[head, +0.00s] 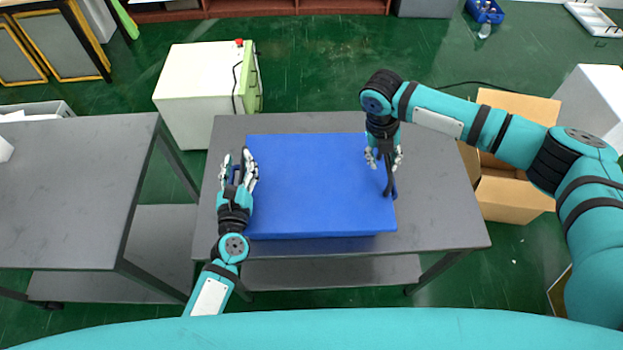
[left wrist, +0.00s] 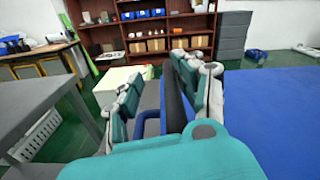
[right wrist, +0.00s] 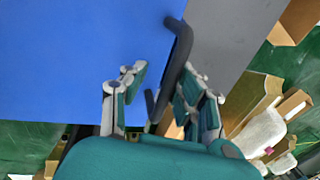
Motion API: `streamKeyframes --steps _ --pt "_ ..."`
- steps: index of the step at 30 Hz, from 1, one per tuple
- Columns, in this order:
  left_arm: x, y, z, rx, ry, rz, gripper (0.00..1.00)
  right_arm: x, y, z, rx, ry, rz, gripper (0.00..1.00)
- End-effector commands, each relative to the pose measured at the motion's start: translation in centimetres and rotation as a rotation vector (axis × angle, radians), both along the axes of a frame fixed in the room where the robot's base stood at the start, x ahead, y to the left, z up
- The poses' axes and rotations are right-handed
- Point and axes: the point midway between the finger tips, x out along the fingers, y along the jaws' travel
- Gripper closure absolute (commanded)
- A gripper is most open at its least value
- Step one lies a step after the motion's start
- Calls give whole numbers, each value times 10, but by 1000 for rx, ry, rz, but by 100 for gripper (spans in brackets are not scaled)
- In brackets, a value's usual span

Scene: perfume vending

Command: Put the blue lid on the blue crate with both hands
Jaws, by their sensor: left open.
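A flat blue lid (head: 310,175) covers the top of the blue crate (head: 320,236) on the grey table; only a thin strip of the crate's front side shows below it. My left gripper (head: 238,168) is open at the left side of the crate. In the left wrist view its fingers (left wrist: 165,90) stand apart, with a dark bar between them. My right gripper (head: 385,160) is at the right side. In the right wrist view its fingers (right wrist: 163,85) stand apart around a dark curved handle (right wrist: 178,50), with a gap on one side. Whether the lid is fully seated cannot be told.
The grey table (head: 440,215) has bare room right of the crate. A second grey table (head: 70,190) stands to the left. A white-green cabinet (head: 195,85) is behind, and an open cardboard box (head: 505,195) stands on the floor to the right.

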Motion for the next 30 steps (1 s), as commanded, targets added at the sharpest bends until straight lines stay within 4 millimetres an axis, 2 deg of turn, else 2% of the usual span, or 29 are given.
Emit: streamKeyframes --steps 1,6,17,23,30 --pt "0 -1 1 0 -2 -2 48 0 0 0 1 0 0 71" --pt "0 -1 1 -1 -3 -3 26 0 1 0 2 -1 1 71" --pt "-3 0 0 0 -1 -1 25 0 0 0 0 0 0 71" --pt "-32 0 -1 1 3 -3 25 0 -1 0 -1 0 -1 71" --pt "-84 0 -1 1 4 -4 25 0 -1 0 -1 1 -1 71"
